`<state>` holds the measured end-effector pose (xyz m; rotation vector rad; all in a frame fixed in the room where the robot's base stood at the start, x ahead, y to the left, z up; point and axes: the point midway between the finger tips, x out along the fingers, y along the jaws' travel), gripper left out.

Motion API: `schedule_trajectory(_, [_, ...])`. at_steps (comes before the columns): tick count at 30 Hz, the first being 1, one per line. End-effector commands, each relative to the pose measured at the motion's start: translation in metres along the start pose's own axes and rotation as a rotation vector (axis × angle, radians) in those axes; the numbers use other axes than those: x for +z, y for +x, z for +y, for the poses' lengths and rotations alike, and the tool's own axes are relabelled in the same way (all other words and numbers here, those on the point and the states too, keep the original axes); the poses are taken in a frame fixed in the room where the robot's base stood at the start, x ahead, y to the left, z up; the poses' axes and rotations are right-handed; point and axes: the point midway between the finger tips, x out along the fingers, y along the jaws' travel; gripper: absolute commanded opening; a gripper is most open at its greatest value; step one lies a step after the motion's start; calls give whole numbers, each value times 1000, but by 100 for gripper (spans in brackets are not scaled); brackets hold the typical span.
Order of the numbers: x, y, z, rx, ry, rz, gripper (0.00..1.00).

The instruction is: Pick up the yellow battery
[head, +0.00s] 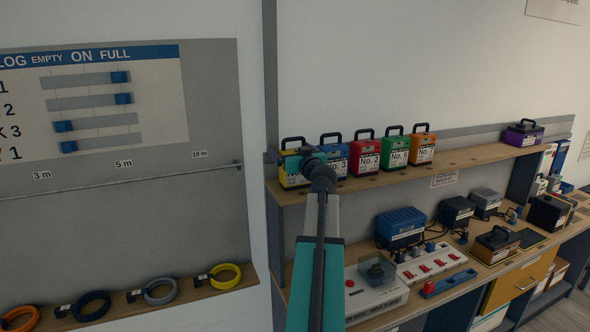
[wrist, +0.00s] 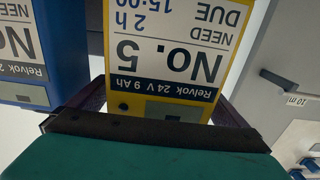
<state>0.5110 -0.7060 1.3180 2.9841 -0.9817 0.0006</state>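The yellow battery (head: 293,179) stands at the left end of the upper shelf, its dark handle rising above it. My gripper (head: 297,157) is at the upper front of the battery and hides part of it. In the wrist view the yellow battery (wrist: 170,60) is very close and upside down, with a white label reading No. 5. Dark parts of my gripper show on both sides of its near end. I cannot tell whether they touch or clamp it.
A blue battery (head: 333,150) stands just right, then a red one (head: 364,160), a green one (head: 394,152) and an orange one (head: 421,150). A purple battery (head: 523,135) is farther right. Chargers and a power strip (head: 432,264) crowd the lower bench.

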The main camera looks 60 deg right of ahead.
Motion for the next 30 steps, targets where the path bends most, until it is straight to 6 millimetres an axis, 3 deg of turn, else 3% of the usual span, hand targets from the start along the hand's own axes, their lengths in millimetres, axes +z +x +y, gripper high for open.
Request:
schedule_trajectory(2, [0, 0, 0, 0, 0, 0, 83])
schedule_trajectory(14, [0, 0, 0, 0, 0, 0, 16])
schedule_trajectory(30, [-10, 0, 1, 2, 0, 5, 15])
